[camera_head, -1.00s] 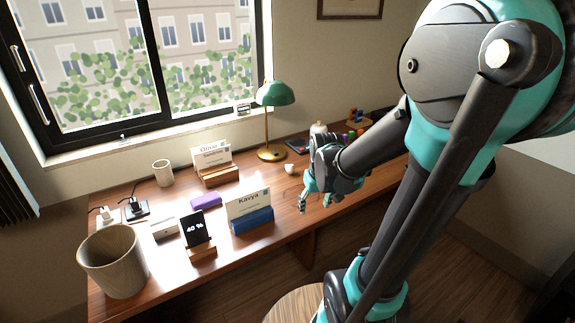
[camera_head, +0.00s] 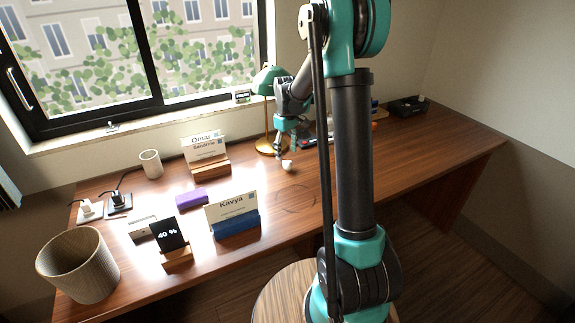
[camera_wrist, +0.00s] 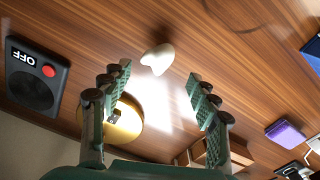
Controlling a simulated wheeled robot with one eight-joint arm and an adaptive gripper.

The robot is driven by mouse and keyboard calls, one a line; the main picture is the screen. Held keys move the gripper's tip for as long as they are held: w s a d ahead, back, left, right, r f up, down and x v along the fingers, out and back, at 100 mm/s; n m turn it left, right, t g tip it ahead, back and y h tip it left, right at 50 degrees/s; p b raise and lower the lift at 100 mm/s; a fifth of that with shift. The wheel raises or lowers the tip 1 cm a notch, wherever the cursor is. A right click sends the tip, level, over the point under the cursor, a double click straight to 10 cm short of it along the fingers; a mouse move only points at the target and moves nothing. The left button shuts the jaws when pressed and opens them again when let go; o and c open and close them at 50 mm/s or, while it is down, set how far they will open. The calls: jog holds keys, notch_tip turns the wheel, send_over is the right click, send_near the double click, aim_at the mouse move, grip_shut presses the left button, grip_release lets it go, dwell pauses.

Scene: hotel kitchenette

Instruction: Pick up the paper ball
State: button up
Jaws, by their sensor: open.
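The paper ball (camera_head: 288,166) is a small white lump on the wooden desk, just right of the lamp's base. In the wrist view the paper ball (camera_wrist: 157,59) lies at upper centre, just beyond the line between the fingertips. My gripper (camera_head: 287,150) hangs over the desk close to the ball, partly overlapping the lamp in the head view. In the wrist view my gripper (camera_wrist: 159,77) has its two fingers spread wide with nothing between them. The exact height above the ball is unclear.
The green lamp (camera_head: 266,80) stands right beside the gripper, its brass base (camera_wrist: 124,122) near one finger. A black device marked OFF (camera_wrist: 35,78) lies on the desk. Name cards, a purple block (camera_head: 192,199), a phone and a bin (camera_head: 78,265) are to the left.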

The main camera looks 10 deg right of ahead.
aim_at(287, 161)
notch_tip(287, 161, down, 6)
jog(key=shift+w+d+r, duration=0.1)
jog(key=shift+w+d, duration=0.05)
jog(key=shift+c, duration=0.2)
jog(key=c, duration=0.7)
